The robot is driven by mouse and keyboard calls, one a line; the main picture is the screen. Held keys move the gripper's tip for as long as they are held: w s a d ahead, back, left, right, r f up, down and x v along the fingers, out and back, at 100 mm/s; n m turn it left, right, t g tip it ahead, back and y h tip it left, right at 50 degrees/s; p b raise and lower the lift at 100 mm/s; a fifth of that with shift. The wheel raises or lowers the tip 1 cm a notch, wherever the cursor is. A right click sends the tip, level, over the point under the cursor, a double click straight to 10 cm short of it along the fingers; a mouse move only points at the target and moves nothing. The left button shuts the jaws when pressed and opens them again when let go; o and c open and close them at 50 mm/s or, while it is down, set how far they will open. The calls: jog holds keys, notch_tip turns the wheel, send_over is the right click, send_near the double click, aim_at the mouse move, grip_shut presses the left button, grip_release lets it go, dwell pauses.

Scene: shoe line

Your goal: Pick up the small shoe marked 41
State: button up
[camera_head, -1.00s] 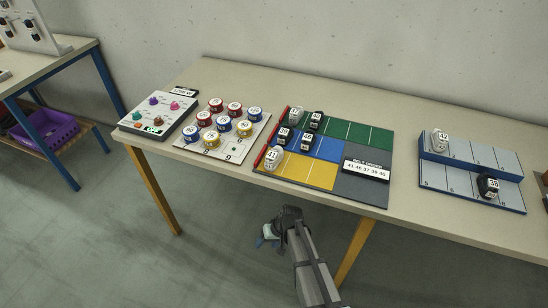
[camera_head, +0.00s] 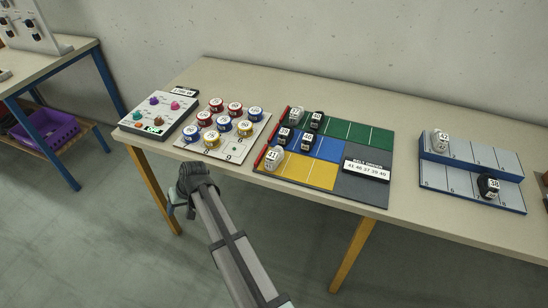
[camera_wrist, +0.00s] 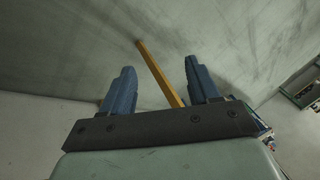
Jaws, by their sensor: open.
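The small shoe marked 41 (camera_head: 274,157) is white or pale grey. It stands at the left end of the yellow lane on the coloured board (camera_head: 323,184), near the table's front edge. My gripper (camera_head: 177,205) is in front of the table and apart from the shoe, to its lower left. In the wrist view my gripper (camera_wrist: 157,85) is open, with its two blue fingers apart and nothing between them. The wrist view shows a yellow table leg (camera_wrist: 160,75) beyond the fingers; the shoe is not seen there.
Other small shoes, dark (camera_head: 307,140) and pale (camera_head: 297,115), stand close behind it. A red bar (camera_head: 272,147) runs along the board's left edge. A plate of round tins (camera_head: 222,125) is to the left. A blue stepped rack (camera_head: 470,172) holds two shoes at right.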

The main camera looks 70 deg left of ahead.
jog(key=w+d+r+m+t+y, duration=0.15)
jog(key=w+r+m+t, duration=0.3)
jog(key=w+r, duration=1.1)
jog(key=m+t, duration=0.3)
jog(key=m, duration=0.3)
send_near(273, 153)
jog(key=shift+h, duration=0.35)
jog(key=shift+a+x, duration=0.15)
jog(key=shift+x, duration=2.45)
jog(key=shift+a+x, duration=0.15)
jog(key=shift+x, duration=2.4)
jog(key=shift+r, duration=0.15)
jog(key=shift+c, duration=0.2)
jog(key=c, duration=0.7)
jog(key=shift+r, duration=0.1)
jog(key=shift+c, duration=0.2)
